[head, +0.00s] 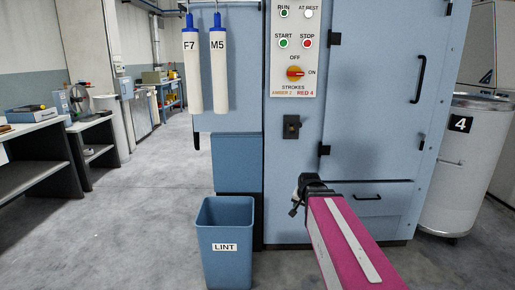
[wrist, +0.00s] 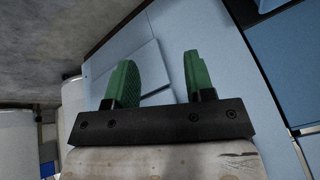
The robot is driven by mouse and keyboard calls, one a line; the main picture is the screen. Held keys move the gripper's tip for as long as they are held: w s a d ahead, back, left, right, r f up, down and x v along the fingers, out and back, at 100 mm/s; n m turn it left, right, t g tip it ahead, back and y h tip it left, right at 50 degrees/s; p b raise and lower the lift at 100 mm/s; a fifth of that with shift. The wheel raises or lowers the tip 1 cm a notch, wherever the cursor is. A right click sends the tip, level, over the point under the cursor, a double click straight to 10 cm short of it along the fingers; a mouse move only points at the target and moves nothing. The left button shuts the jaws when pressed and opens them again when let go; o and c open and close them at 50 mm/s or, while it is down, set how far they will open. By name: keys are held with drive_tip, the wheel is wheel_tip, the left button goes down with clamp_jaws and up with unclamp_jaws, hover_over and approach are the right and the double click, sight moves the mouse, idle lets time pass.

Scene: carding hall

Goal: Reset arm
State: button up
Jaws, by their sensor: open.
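My arm (head: 340,240), with a magenta link, reaches up from the bottom of the head view in front of the lower part of the blue machine cabinet (head: 375,125). Its far end is dark, and the finger shapes cannot be made out there. In the wrist view, my gripper (wrist: 158,65) has two green fingers on a black bar, spread apart with nothing between them. A light-blue panel (wrist: 205,25) shows behind the fingers. How far the fingers are from it is hard to tell.
A blue LINT bin (head: 226,270) stands left of my arm. White tubes F7 (head: 191,80) and M5 (head: 218,80) hang above it. A control panel (head: 296,50) is on the cabinet. Drum 4 (head: 468,175) stands right. Open floor (head: 130,220) lies left.

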drive_tip(key=s+f+n+g, duration=0.5)
drive_tip(key=s+f, duration=0.8)
drive_tip(key=shift+s+f, duration=0.15)
drive_tip(key=shift+s, duration=0.25)
drive_tip(key=shift+a, duration=0.1)
idle(0.5)
